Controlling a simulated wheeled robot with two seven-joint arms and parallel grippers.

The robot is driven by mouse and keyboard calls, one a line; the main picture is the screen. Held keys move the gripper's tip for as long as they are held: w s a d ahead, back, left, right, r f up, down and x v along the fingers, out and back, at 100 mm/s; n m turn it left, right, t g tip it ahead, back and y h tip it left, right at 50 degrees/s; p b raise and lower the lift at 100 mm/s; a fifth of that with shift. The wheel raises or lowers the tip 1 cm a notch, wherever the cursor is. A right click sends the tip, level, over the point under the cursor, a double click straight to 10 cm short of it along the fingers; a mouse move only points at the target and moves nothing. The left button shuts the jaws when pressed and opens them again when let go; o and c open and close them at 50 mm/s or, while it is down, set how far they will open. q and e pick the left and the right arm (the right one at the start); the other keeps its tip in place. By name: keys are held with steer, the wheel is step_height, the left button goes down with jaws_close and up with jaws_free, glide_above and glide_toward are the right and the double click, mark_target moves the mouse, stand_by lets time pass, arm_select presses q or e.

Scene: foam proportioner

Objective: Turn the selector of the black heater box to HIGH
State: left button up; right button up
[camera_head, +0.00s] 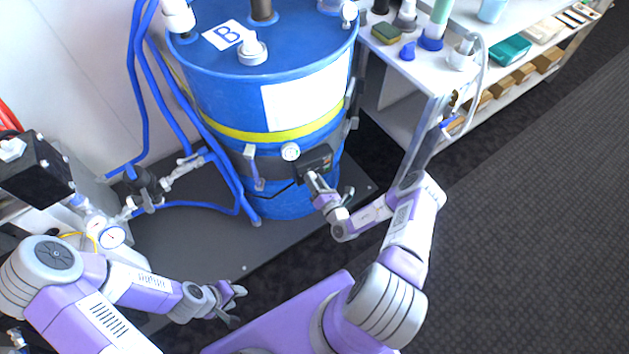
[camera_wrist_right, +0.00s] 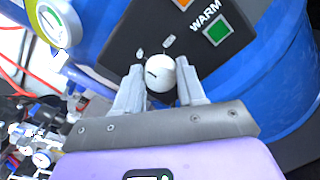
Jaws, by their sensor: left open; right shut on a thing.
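The black heater box (camera_head: 318,158) sits on the lower front of the blue drum, at its dark band. In the right wrist view the box's black face (camera_wrist_right: 128,40) carries a white round selector (camera_wrist_right: 160,72) with a short dark pointer line toward the left. Small pale labels above the selector are too small to read. My right gripper (camera_head: 313,176) is at the box; in the wrist view its two fingers (camera_wrist_right: 160,90) are shut on the selector, one on each side. My left gripper (camera_head: 236,303) is open and empty, low over the floor, away from the box.
The blue drum (camera_head: 225,95) stands on a dark grey mat (camera_head: 185,250). A green lamp (camera_wrist_right: 218,33) beside the word WARM is on the box face. Blue hoses (camera_head: 140,90) and a gauge (camera_head: 111,236) are at left. A white shelf (camera_head: 400,60) stands at right.

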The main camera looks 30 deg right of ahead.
steer(key=shift+m, duration=0.3)
steer(key=m, duration=1.1)
steer(key=shift+f, duration=0.25)
steer(key=shift+m, duration=0.3)
steer(key=o, duration=1.1)
steer(key=shift+c, duration=0.2)
steer(key=shift+s, duration=0.1)
